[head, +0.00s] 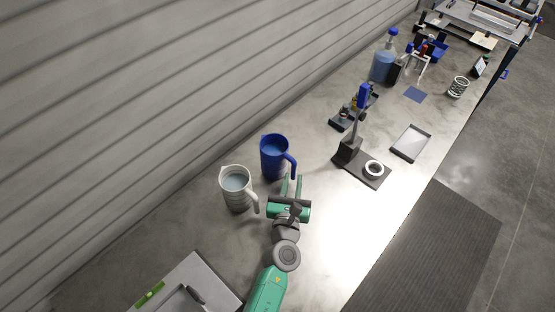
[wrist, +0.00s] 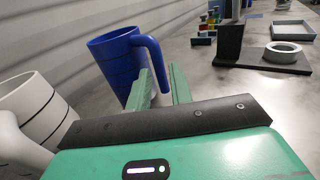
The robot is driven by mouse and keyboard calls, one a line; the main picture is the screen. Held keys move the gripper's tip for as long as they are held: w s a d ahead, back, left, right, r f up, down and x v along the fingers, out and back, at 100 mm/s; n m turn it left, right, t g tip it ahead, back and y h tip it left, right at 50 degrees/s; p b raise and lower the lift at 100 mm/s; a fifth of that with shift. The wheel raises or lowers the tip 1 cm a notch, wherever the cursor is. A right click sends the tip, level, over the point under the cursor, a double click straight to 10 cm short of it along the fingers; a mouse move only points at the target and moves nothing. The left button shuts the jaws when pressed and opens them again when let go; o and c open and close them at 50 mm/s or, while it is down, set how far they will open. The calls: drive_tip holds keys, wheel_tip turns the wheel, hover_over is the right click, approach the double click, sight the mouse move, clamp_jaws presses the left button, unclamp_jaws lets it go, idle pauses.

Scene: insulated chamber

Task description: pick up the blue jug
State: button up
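The blue jug (head: 273,158) stands upright on the grey bench, its handle on the right side. In the wrist view the blue jug (wrist: 115,62) is just ahead and left of centre. My gripper (head: 291,178) is open, its two green fingers pointing at the handle side of the jug. In the wrist view the handle's lower part shows between the fingertips of my gripper (wrist: 160,72). I cannot tell whether a finger touches the jug. The left finger hides part of the jug's lower side.
A white jug (head: 235,189) stands close to the left of my gripper. A dark stand (head: 347,150) with a white ring (head: 374,168) on its base is to the right. A shallow tray (head: 411,142) lies farther along. The ribbed wall is behind; bench right of my gripper is clear.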

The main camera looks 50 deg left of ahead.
sight(294, 171)
drive_tip(key=b+x, duration=0.1)
drive_tip(key=x, duration=0.4)
drive_tip(key=shift+a+b, duration=0.1)
drive_tip(key=shift+b, duration=0.3)
drive_tip(key=shift+s, duration=0.1)
drive_tip(key=shift+c, duration=0.4)
clamp_jaws()
drive_tip(key=shift+r, duration=0.1)
wheel_tip(294, 171, up, 10)
drive_tip(key=p, duration=0.8)
